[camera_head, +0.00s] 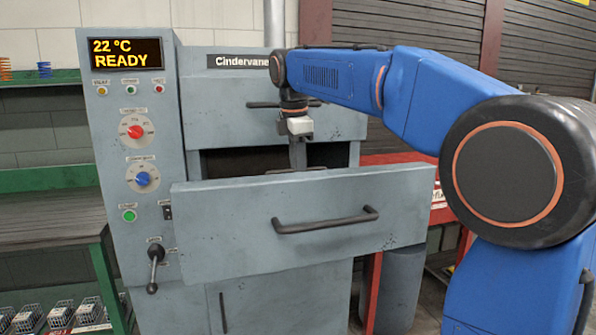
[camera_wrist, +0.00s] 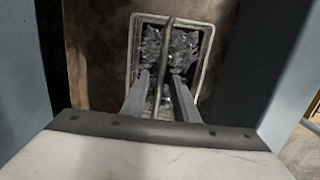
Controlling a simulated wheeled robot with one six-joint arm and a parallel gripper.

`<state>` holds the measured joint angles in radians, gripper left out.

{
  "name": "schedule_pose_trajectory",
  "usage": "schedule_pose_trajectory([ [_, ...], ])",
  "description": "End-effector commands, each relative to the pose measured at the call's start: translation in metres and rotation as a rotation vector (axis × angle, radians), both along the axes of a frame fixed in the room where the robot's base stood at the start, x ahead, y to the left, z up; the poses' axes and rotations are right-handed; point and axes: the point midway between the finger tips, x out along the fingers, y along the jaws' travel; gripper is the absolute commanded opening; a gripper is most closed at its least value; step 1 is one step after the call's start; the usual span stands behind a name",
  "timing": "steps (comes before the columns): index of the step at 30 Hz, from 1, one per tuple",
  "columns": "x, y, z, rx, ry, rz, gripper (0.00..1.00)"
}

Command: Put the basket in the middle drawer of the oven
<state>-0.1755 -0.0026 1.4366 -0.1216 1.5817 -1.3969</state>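The oven (camera_head: 225,90) has its middle drawer (camera_head: 240,220) pulled out. My gripper (camera_head: 298,155) points down just behind the drawer front, which hides the inside in the head view. In the wrist view, the basket (camera_wrist: 137,45) lies below me on a brown surface between grey-blue walls, and it looks to be inside the drawer. It is filled with dark metal pieces. Its thin bar handle (camera_wrist: 167,50) runs between the two fingers of my gripper (camera_wrist: 161,76). The fingers stand apart with a gap on both sides of the handle.
The control panel (camera_head: 135,140) shows 22 °C READY and has a lever (camera_head: 154,262) low down. A green bench (camera_head: 50,215) stands at left, with several small wire baskets (camera_head: 60,312) below it. A red stand (camera_head: 375,290) is at right.

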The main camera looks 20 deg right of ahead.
Motion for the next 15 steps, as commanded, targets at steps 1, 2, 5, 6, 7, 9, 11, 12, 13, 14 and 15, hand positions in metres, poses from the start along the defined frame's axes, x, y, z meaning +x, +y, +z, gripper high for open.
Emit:
schedule_pose_trajectory([
  [1,0.0,0.0,0.002,0.0,-0.001,0.0,0.27],
  [2,0.0,0.001,0.004,0.0,-0.001,0.0,0.27],
  [5,-0.001,0.002,0.015,0.0,-0.003,0.0,0.27],
  [6,-0.002,0.002,0.021,0.0,-0.003,0.0,0.27],
  [7,-0.003,0.003,0.027,0.001,-0.004,0.001,0.27],
  [9,-0.005,0.004,0.04,0.001,-0.004,0.001,0.27],
  [11,-0.007,0.005,0.052,0.001,-0.004,0.001,0.27],
  [12,-0.008,0.006,0.059,0.001,-0.004,0.001,0.27],
  [13,-0.009,0.007,0.065,0.001,-0.004,0.001,0.27],
  [14,-0.009,0.007,0.071,0.001,-0.004,0.001,0.27],
  [15,-0.01,0.008,0.078,0.001,-0.003,0.0,0.27],
])
